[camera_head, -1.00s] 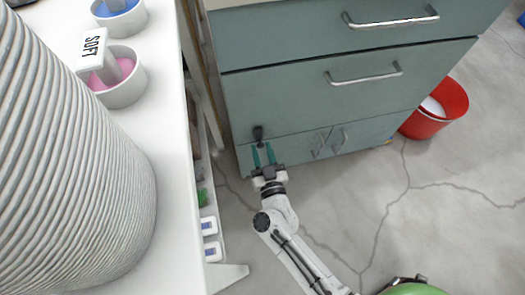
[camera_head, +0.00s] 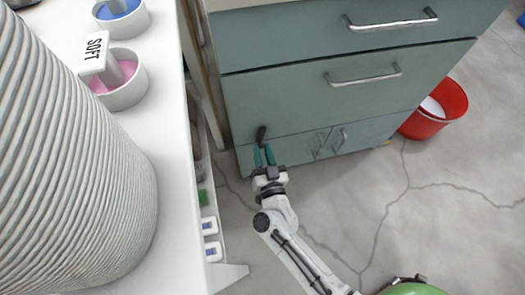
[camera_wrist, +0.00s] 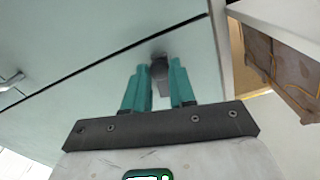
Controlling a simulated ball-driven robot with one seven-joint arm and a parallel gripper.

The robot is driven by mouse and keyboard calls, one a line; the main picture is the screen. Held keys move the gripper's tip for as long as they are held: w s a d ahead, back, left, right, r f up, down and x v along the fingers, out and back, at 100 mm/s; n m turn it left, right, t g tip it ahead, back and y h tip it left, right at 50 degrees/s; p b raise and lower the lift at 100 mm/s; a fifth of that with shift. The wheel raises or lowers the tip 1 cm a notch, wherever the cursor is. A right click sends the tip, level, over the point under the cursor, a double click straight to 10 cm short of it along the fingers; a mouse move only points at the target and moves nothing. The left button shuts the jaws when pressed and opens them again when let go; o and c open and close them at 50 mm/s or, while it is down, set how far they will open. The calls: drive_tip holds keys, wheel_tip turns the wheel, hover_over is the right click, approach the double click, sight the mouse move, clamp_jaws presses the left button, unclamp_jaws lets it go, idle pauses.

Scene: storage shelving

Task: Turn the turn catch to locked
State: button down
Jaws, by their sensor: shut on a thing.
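The turn catch (camera_head: 261,133) is a small dark knob on the lower left of the teal cabinet front, near the seam under the big drawer. It also shows in the wrist view (camera_wrist: 159,66) as a dark grey piece between the fingers. My gripper (camera_head: 264,150) reaches it from the front, with its two teal fingers closed around the catch; in the wrist view the fingers (camera_wrist: 159,82) stand either side of it. In the head view the catch looks slightly tilted. Its base is partly hidden by the fingers.
The teal cabinet (camera_head: 300,110) has drawers with metal handles and small doors below. A white shelf unit (camera_head: 180,200) stands close on the left, holding a ribbed container (camera_head: 70,170) and round cups. A red bucket (camera_head: 440,110) stands at the right. The floor in front is clear.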

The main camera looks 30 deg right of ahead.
drive_tip(key=m, duration=0.8)
drive_tip(key=shift+f, duration=0.1)
drive_tip(key=m+b, duration=0.1)
drive_tip(key=m, duration=0.3)
drive_tip(key=shift+m, duration=0.3)
drive_tip(key=m+b, duration=0.1)
drive_tip(key=m, duration=0.3)
drive_tip(key=shift+m, duration=0.3)
drive_tip(key=m+b, duration=0.1)
drive_tip(key=m, duration=0.3)
drive_tip(key=shift+m+b, duration=0.3)
drive_tip(key=m+b, duration=0.1)
drive_tip(key=m, duration=0.2)
drive_tip(key=shift+m, duration=0.3)
drive_tip(key=m+b, duration=0.1)
drive_tip(key=m, duration=0.2)
drive_tip(key=shift+f+m+b, duration=0.1)
drive_tip(key=shift+m+b, duration=0.2)
drive_tip(key=shift+b, duration=0.1)
drive_tip(key=m+b, duration=0.1)
drive_tip(key=m, duration=0.3)
drive_tip(key=shift+b, duration=0.3)
drive_tip(key=shift+m, duration=0.3)
